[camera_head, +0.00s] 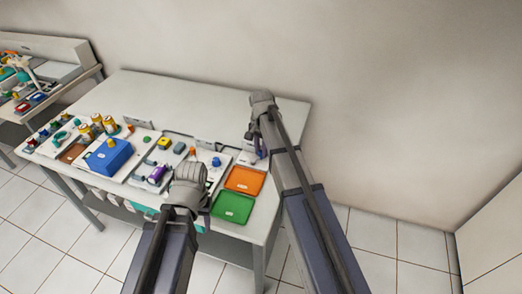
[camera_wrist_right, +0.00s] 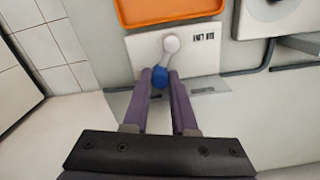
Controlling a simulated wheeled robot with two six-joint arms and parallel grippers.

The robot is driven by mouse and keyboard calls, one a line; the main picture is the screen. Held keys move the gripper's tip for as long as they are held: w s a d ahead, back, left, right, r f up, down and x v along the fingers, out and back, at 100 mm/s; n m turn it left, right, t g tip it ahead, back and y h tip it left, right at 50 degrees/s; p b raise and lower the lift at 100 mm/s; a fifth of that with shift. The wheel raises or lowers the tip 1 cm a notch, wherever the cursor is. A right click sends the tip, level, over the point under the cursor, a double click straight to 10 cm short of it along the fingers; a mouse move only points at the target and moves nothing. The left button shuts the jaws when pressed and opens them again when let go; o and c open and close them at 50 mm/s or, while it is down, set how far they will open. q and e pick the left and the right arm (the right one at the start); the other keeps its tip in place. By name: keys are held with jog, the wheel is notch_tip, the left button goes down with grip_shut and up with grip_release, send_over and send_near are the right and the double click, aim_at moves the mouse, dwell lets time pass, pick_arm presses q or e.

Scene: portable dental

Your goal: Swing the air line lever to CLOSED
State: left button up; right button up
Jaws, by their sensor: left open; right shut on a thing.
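The air line lever (camera_wrist_right: 165,60) shows in the right wrist view, with a pale round pivot (camera_wrist_right: 171,43) and a blue knob (camera_wrist_right: 159,79). It sits on a white plate (camera_wrist_right: 198,62) with dark lettering that appears upside down. My right gripper (camera_wrist_right: 160,73) is shut on the blue knob, one purple finger on each side. In the head view my right gripper (camera_head: 260,150) is at the table's right part, behind the orange tray, and the lever cannot be made out there. My left gripper (camera_head: 206,213) is open near the table's front edge, left of the green tray.
An orange tray (camera_head: 245,180) and a green tray (camera_head: 233,207) lie at the table's right end. A blue box (camera_head: 109,156) and several small items stand to the left. The back of the table (camera_head: 180,100) is clear. A second table stands at far left.

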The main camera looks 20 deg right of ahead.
grip_shut()
jog(key=n, duration=0.2)
jog(key=w+n, duration=0.1)
jog(key=a+n, duration=0.1)
jog(key=n, duration=0.1)
jog(key=shift+w+a+n, duration=0.1)
jog(key=shift+w+n, duration=0.15)
jog(key=shift+n, duration=0.05)
jog(key=n, duration=0.1)
jog(key=a+n, duration=0.1)
jog(key=n, duration=0.2)
jog(key=shift+w+a, duration=0.15)
jog(key=shift+w, duration=0.15)
jog(key=shift+a+n, duration=0.25)
jog(key=shift+n, duration=0.55)
jog(key=shift+a+n, duration=0.25)
jog(key=shift+n, duration=0.55)
